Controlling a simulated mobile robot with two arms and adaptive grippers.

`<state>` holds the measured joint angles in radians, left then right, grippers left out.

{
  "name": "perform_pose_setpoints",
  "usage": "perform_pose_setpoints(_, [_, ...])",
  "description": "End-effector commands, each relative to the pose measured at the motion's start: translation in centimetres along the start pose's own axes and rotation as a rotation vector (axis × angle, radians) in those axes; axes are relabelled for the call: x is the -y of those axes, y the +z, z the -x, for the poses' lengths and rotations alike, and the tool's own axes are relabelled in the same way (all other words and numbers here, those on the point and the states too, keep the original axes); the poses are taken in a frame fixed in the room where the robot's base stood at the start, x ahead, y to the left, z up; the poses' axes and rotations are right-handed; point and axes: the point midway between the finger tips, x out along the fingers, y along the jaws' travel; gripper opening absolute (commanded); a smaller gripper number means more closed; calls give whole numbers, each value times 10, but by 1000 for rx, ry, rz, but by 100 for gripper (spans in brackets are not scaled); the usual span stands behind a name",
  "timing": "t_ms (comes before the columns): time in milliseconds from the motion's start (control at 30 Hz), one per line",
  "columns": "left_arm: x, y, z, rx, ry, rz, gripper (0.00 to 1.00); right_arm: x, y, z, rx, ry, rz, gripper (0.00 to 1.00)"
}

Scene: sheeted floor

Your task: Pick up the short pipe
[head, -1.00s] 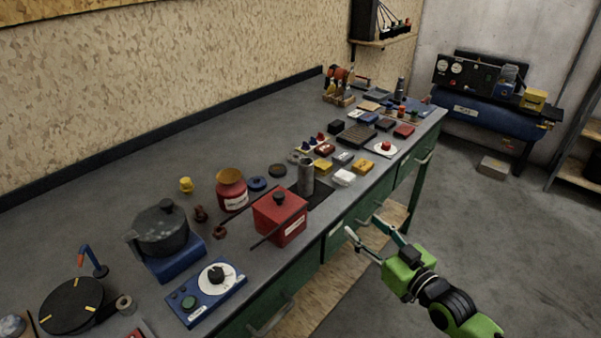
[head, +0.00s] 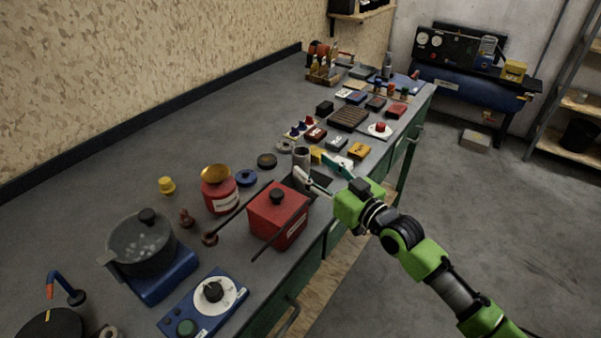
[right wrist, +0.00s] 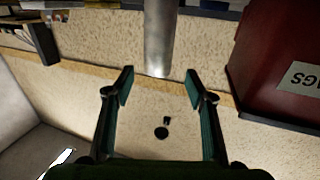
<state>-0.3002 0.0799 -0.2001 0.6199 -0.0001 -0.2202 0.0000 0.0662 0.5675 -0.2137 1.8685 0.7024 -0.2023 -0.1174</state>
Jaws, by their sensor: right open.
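The short pipe (head: 301,155) is a grey metal cylinder standing upright on the bench, beside the red box. In the right wrist view the pipe (right wrist: 160,38) shows at top centre, ahead of the fingers and roughly in line with the gap between them. My right gripper (head: 314,167) is open and empty, its fingers pointing at the pipe from the bench's front side. In the head view one finger partly covers the pipe's lower part. In the right wrist view the open jaws (right wrist: 160,88) appear clear of it. My left gripper is out of view.
A red lidded box (head: 278,215) stands close to the pipe; it also fills the right of the wrist view (right wrist: 285,65).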

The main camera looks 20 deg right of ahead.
Motion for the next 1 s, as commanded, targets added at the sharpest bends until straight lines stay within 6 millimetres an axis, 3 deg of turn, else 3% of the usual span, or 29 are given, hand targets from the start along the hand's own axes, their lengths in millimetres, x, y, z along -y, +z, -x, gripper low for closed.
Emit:
perform_pose_setpoints(333, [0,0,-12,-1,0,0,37,-2,0,-25,-2,0,1,50])
perform_pose_setpoints(600, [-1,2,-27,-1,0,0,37,-4,-2,-60,-2,1,0,50])
perform_pose_setpoints(933, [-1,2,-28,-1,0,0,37,-4,-3,-67,1,0,1,50])
perform_pose_setpoints(967, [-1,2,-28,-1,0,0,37,-4,-3,-67,1,0,1,48])
perform_pose_setpoints(1000, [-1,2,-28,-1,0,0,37,-4,-3,-67,1,0,1,37])
